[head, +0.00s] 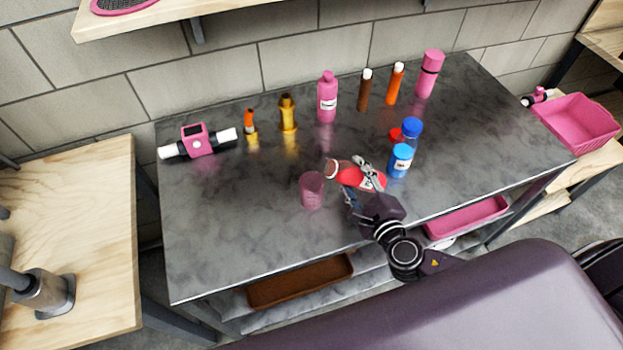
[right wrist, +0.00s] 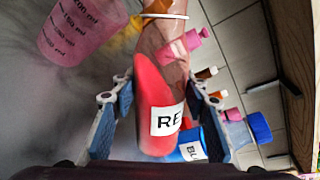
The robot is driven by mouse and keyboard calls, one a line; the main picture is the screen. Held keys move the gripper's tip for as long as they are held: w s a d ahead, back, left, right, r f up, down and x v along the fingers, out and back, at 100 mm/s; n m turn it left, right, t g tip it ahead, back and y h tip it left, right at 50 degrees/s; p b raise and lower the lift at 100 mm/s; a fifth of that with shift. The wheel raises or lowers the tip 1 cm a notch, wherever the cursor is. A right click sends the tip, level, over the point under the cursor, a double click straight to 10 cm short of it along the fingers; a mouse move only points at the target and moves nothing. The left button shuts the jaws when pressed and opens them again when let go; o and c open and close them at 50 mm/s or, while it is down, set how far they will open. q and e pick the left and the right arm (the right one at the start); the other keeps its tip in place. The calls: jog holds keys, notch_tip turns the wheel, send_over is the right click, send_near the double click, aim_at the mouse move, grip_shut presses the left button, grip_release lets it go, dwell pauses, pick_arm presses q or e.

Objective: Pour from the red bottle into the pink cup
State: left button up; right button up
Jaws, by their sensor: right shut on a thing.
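The red bottle (head: 369,180) has a white label and is tipped nearly onto its side above the grey table. Its mouth end points left, toward the pink cup. My right gripper (head: 364,188) is shut around the bottle's body. In the right wrist view the red bottle (right wrist: 160,105) lies between the two fingers, with "RE" readable on its label. The translucent pink cup (head: 311,192) stands upright on the table, just left of and below the bottle's mouth. The cup also shows in the right wrist view (right wrist: 72,32), with volume markings. No stream of liquid is visible. My left gripper is not in view.
A pink bottle (head: 327,97), a brown bottle (head: 365,92) and others line the back. A pink device (head: 197,141) lies at the back left. The table's front left is clear.

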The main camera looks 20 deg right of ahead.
aim_at(356, 172)
jog(key=shift+d+r+n+p, duration=0.2)
jog(key=shift+r+n+p, duration=0.5)
jog(key=shift+p, duration=0.35)
dwell(1.3)
jog(key=shift+d+f+n+h+p, duration=0.15)
jog(key=shift+n+h+p, duration=0.25)
jog(key=shift+n, duration=0.2)
dwell(1.9)
jog(key=shift+a+r+n+g+h+p, duration=0.2)
jog(key=shift+r+n+p, duration=0.3)
jog(key=shift+p, duration=0.85)
jog(key=shift+a+r+n+g+h+p, duration=0.15)
jog(key=shift+r+n+p, duration=0.3)
jog(key=shift+p, duration=0.9)
dwell(0.5)
